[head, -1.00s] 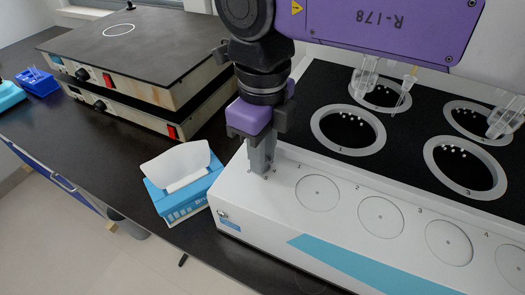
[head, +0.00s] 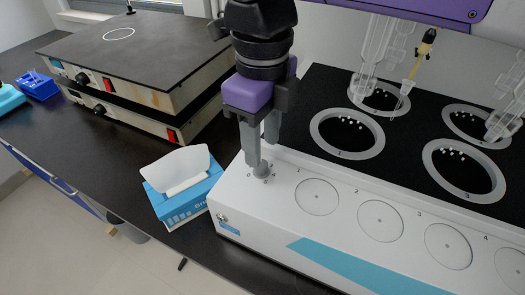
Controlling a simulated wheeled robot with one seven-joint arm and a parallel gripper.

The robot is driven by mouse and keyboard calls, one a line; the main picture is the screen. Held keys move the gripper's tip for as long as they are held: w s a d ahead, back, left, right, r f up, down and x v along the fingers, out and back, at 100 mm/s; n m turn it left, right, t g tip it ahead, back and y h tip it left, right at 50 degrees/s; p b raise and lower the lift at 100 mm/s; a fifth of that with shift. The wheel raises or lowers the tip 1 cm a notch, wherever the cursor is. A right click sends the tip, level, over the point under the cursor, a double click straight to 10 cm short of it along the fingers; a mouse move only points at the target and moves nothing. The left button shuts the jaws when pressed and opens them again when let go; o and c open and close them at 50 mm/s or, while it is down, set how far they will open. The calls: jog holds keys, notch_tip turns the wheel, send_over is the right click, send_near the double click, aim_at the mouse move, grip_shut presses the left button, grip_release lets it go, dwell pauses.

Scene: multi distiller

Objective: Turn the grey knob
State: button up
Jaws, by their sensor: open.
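The small grey knob (head: 263,170) stands on the white top of the multi distiller (head: 300,232), at its left corner near a ring of small dark marks. My gripper (head: 262,152) points down from above with two grey fingers. The fingers are apart, with their tips close to the knob, one at its left and one behind it at the right. The fingers partly hide the knob's far side, and I cannot tell whether they touch it.
A blue tissue box (head: 184,188) stands left of the distiller. Stacked hot plates (head: 130,70) are behind it at the left. Clear glassware (head: 372,55) rises over the black heater openings at the right. The white panel's numbered circles (head: 380,221) are flat and clear.

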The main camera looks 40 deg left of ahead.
jog(key=shift+r, duration=1.85)
